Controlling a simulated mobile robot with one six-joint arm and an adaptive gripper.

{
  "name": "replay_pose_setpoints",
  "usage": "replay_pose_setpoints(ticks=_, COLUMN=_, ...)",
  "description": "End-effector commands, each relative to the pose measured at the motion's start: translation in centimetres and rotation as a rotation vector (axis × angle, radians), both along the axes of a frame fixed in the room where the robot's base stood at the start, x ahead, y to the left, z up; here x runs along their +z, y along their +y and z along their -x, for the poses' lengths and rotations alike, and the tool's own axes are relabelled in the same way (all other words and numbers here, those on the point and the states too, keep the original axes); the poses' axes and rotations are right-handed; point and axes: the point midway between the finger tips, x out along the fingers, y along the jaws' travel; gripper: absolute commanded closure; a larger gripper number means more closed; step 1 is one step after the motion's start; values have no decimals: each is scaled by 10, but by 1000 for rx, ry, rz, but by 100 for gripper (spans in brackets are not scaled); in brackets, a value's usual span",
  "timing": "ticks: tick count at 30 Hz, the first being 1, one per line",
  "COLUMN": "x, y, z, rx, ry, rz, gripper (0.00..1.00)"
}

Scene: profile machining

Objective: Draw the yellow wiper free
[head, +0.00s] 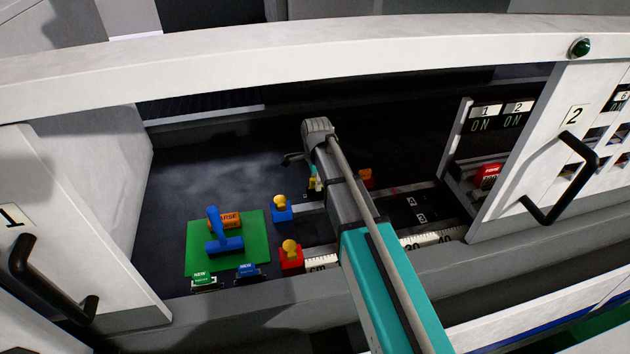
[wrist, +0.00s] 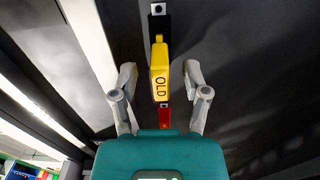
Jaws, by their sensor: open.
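The yellow wiper (wrist: 160,72), marked OLD, shows in the wrist view. It lines up with a black piece (wrist: 158,24) at its far end and a red piece (wrist: 164,115) at its near end; I cannot tell how they join. My gripper (wrist: 158,67) is open, with one finger on each side of the wiper and a visible gap to both. In the head view my arm hides most of the gripper; a dark finger (head: 292,158) shows left of it. A small yellow bit (head: 313,182) beside the arm may be the wiper.
A green mat (head: 198,261) holds a blue handled tool (head: 223,243) and an orange block (head: 232,217). Blue (head: 282,211) and red (head: 291,259) blocks with yellow knobs stand beside the rail. White doors with black handles (head: 45,285) flank the opening; a white beam (head: 300,57) crosses above.

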Motion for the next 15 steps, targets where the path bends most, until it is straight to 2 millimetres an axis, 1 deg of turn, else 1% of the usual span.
replay_pose_setpoints(ticks=11, x=-2, y=0, z=0, rx=-1, ry=0, rz=0, gripper=40)
replay_pose_setpoints(ticks=12, x=-2, y=-1, z=0, rx=-1, ry=0, rz=0, gripper=44)
replay_pose_setpoints(ticks=14, x=-2, y=-1, z=0, rx=-1, ry=0, rz=0, gripper=55)
replay_pose_setpoints(ticks=15, x=-2, y=-1, z=0, rx=-1, ry=0, rz=0, gripper=62)
